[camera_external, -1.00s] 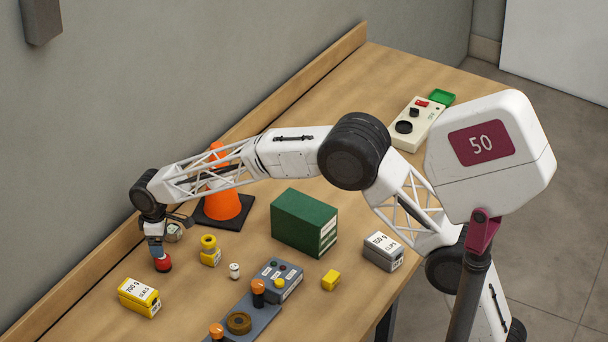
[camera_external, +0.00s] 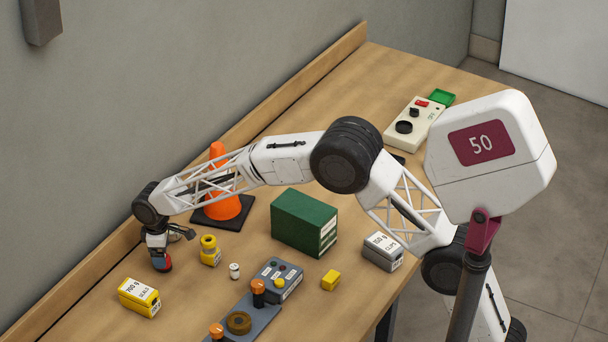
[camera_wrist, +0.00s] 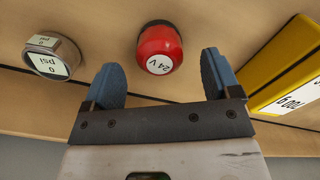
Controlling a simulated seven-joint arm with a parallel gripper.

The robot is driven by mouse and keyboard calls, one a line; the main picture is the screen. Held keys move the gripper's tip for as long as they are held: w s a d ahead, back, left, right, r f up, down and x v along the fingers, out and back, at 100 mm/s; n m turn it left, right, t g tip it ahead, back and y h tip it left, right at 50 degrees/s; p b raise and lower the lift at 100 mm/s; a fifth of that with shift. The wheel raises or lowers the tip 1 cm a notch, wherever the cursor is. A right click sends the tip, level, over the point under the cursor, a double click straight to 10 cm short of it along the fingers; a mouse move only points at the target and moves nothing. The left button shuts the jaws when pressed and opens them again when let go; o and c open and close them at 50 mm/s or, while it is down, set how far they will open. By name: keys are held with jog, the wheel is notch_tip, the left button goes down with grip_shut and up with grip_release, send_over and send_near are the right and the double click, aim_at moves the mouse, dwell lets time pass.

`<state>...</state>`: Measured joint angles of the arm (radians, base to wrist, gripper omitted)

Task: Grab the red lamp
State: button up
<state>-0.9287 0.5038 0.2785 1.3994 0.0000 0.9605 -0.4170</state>
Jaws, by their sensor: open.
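The red lamp (camera_wrist: 160,48), a round red thing with a white label reading 24 V, stands on the table. In the wrist view it lies beyond and roughly between the blue fingertips of my gripper (camera_wrist: 160,78). The jaws are open with nothing between them. In the outside view my gripper (camera_external: 161,262) is low over the table at the left, and it hides much of the red lamp (camera_external: 166,267).
A gauge (camera_wrist: 50,58) marked psi stands left of the lamp in the wrist view, and a yellow box (camera_wrist: 290,68) is at the right.

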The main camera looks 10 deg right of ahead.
jog(key=shift+f, duration=1.7)
jog(key=c, duration=1)
jog(key=shift+r, duration=0.25)
jog(key=shift+c, duration=0.2)
jog(key=shift+r, duration=0.55)
notch_tip(320, 180, up, 2)
jog(key=shift+r, duration=0.1)
jog(key=s+d, duration=0.3)
jog(key=d, duration=0.1)
jog(key=s+d+r, duration=0.1)
jog(key=s+d, duration=0.2)
jog(key=d, duration=0.1)
jog(key=s+d, duration=0.3)
jog(key=d, duration=0.1)
jog(key=shift+s+d+r, duration=0.15)
jog(key=shift+s+d, duration=0.15)
jog(key=shift+s, duration=0.05)
